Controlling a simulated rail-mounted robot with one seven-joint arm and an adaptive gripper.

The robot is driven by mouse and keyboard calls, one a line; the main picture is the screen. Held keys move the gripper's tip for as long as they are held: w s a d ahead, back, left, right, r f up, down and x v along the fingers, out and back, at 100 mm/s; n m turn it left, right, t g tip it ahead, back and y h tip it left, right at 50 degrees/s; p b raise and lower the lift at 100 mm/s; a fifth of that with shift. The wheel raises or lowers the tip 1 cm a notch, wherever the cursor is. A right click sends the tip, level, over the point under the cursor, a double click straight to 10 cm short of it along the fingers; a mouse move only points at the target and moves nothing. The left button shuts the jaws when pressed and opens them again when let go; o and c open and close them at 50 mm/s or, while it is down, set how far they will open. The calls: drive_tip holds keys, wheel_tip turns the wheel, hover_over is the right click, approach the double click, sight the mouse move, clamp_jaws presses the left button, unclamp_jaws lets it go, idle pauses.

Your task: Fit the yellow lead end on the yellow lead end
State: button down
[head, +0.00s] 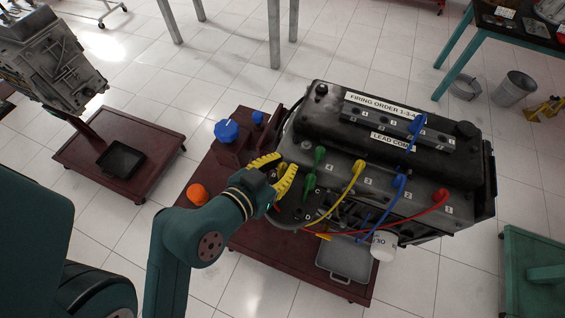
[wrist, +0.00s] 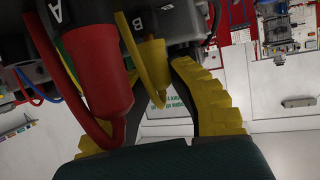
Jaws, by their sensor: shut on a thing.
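My gripper (head: 277,172), with yellow ribbed fingers, is at the left end of the engine, by the dark round cap with lettered posts. In the wrist view a yellow lead end (wrist: 153,64) stands between the fingers, beneath the letter B, with its yellow lead curving down beside it. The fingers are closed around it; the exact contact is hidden. A red lead end (wrist: 103,80) under the letter A stands nearer the camera and covers part of the left finger. In the head view another yellow lead end (head: 358,165) sits on top of the engine.
The engine (head: 320,150) stands on a dark red trolley (head: 250,243). Green (head: 319,155), blue (head: 400,181) and red (head: 441,195) lead ends are close by. A blue knob (head: 227,130) and an orange knob (head: 197,194) are left of my gripper. A grey tray (head: 340,262) lies below.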

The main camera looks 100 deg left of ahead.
drive_tip(key=shift+f, duration=0.2)
drive_tip(key=c, duration=0.9)
unclamp_jaws()
drive_tip(key=shift+c, duration=0.2)
drive_tip(key=shift+r, duration=0.1)
wheel_tip(320, 180, up, 10)
drive_tip(key=shift+f, duration=0.1)
drive_tip(key=shift+w, duration=0.1)
